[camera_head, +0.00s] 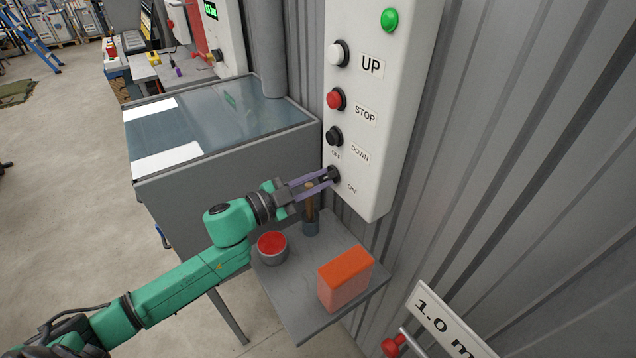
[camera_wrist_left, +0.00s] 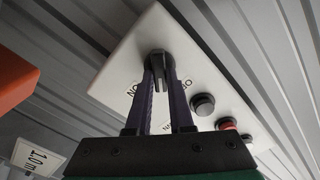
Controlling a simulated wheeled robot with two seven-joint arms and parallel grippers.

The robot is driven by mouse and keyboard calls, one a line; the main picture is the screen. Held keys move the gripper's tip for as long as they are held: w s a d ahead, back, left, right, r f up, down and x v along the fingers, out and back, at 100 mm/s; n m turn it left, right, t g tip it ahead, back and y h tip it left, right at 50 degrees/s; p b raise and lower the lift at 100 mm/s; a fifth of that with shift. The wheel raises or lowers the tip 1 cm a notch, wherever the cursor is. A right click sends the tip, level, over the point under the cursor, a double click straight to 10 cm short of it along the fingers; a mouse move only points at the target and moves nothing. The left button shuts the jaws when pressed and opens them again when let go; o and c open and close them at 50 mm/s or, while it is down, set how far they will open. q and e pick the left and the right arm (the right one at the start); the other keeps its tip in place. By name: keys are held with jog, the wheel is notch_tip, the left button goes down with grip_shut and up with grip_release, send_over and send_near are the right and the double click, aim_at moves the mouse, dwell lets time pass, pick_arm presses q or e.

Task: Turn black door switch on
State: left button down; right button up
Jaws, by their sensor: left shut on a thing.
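The black door switch (camera_head: 334,173) is a rotary knob low on the white control panel (camera_head: 376,190), between the OFF and ON labels. My left gripper (camera_head: 328,179) reaches it from the left, fingers on the knob. In the left wrist view the two dark purple fingers of my left gripper (camera_wrist_left: 160,78) are shut on the black switch (camera_wrist_left: 158,62), one on each side. The label beside it is partly hidden by the fingers. My right gripper is not in view.
Above the switch are black DOWN (camera_head: 333,135), red STOP (camera_head: 336,99) and white UP (camera_head: 338,53) buttons, and a green lamp (camera_head: 389,19). Below, a grey shelf (camera_head: 300,318) holds a red-filled can (camera_head: 272,248) and an orange box (camera_head: 345,279).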

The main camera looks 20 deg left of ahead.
pick_arm(q)
jog(key=m+b, duration=0.1)
jog(key=m, duration=0.2)
jog(key=m+b, duration=0.1)
jog(key=m, duration=0.1)
jog(key=shift+f+m+b, duration=0.3)
jog(key=shift+b, duration=0.05)
jog(key=shift+d+m+b, duration=0.1)
jog(key=shift+m+b, duration=0.95)
jog(key=shift+m, duration=1.05)
jog(key=c, duration=0.8)
grip_release()
jog(key=shift+s, duration=0.1)
